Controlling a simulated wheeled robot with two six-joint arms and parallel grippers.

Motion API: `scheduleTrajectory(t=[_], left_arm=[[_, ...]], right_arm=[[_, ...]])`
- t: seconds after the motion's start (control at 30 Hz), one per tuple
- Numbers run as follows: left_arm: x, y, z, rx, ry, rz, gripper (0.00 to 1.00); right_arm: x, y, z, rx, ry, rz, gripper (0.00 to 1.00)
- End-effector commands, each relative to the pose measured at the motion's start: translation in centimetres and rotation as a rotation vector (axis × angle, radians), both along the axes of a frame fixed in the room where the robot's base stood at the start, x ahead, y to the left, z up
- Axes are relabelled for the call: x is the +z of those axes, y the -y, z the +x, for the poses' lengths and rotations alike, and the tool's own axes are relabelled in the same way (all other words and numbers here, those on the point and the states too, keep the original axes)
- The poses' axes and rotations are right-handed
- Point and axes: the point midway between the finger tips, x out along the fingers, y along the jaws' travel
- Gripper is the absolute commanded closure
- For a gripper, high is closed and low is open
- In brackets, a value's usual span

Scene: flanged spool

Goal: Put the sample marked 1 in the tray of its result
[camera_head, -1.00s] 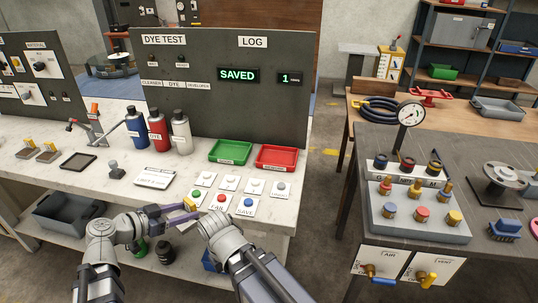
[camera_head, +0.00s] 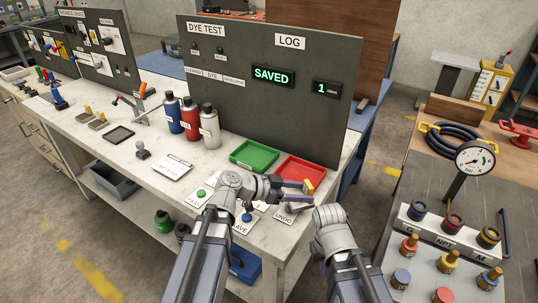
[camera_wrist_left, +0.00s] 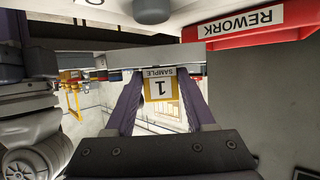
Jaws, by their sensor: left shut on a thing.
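The red tray (camera_wrist_left: 258,34) there bears the label "REWORK". The green tray (camera_head: 237,158) is left of the red one; its label is too small to read. The log board (camera_head: 270,95) shows "SAVED" and "1". My right arm is at lower right; its fingertips are not clear.
A green button (camera_head: 201,194) and a blue button (camera_head: 247,217) are on the bench front, with other labelled cards partly hidden by my left arm. Three bottles (camera_head: 190,118) stand left of the green tray. A gauge (camera_head: 475,158) is on the right-hand table.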

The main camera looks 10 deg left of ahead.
Motion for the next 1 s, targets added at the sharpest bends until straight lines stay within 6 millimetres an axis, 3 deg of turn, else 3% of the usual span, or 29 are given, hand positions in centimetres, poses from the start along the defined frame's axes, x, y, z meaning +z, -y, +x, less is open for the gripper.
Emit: scheduleTrajectory(t=[0.17,0.4,0.6,0.8,1.0], left_arm=[[1.4,-2.6,4.4,0.119,-0.013,0.01,1.0],[4.0,-10.0,13.4,0.412,-0.025,0.019,1.0],[6.0,-15.7,18.6,0.608,-0.011,0.01,1.0],[6.9,-18.6,20.7,0.702,0.002,0.002,1.0],[7.0,-19.1,20.9,0.719,0.005,0.0,1.0]], right_arm=[[1.7,0.0,0.0,0.0,0.0,0.0,1.0],[4.6,0.0,0.0,0.0,0.0,0.0,1.0],[6.3,0.0,0.0,0.0,0.0,0.0,1.0],[6.9,0.0,0.0,0.0,0.0,0.0,1.0],[6.9,0.0,0.0,-0.001,0.0,0.0,1.0]])
